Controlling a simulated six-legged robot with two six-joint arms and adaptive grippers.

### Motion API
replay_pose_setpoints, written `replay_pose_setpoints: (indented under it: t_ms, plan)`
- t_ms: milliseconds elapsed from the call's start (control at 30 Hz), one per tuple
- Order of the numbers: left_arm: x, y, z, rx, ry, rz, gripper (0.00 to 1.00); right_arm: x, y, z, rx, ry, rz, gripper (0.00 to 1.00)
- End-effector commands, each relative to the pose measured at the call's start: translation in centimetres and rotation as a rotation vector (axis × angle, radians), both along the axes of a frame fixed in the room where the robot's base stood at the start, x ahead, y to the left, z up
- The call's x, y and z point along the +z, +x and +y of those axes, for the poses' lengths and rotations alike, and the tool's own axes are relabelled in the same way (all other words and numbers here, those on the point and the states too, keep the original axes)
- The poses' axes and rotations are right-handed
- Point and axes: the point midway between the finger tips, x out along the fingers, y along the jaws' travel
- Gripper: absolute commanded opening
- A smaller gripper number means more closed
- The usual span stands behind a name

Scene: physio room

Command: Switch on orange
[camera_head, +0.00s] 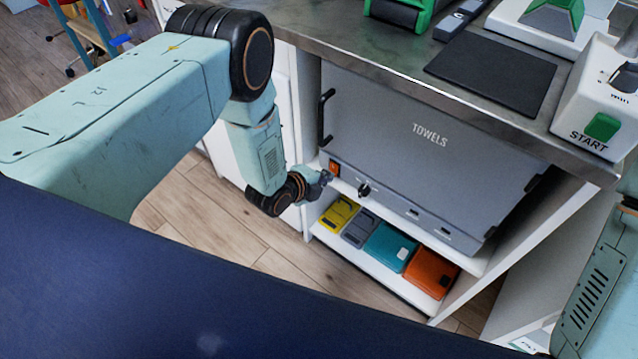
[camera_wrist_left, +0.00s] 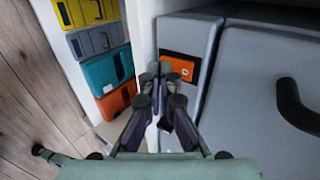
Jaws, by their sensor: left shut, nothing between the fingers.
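An orange switch (camera_head: 334,167) sits at the lower left of the front of a grey cabinet marked TOWELS (camera_head: 420,150). In the left wrist view the orange switch (camera_wrist_left: 180,67) is just beyond my fingertips, which cover part of its lower left side. My left gripper (camera_head: 325,176) is shut and empty, close to the switch at its lower left. It also shows in the left wrist view (camera_wrist_left: 160,75). I cannot tell whether the fingertips touch the switch. My right gripper is not in view; only part of that arm shows at the right edge.
A black knob (camera_head: 364,190) is right of the switch, and a black handle (camera_head: 325,118) is above it. The lower shelf holds yellow (camera_head: 338,214), grey, teal (camera_head: 389,246) and orange (camera_head: 431,272) cases. A metal counter (camera_head: 400,65) overhangs the cabinet and carries a START device (camera_head: 600,100).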

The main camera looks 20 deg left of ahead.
Motion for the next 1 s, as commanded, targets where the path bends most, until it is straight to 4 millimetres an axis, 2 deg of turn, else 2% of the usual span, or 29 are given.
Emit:
replay_pose_setpoints:
  t_ms: [633, 1000]
  plan:
    - [-0.2, 0.6, -0.2, -0.001, 0.000, -0.001, 0.00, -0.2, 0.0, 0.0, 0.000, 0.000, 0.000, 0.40]
    - [1.3, 0.6, -0.2, -0.001, 0.000, -0.003, 0.00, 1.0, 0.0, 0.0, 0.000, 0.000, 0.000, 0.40]
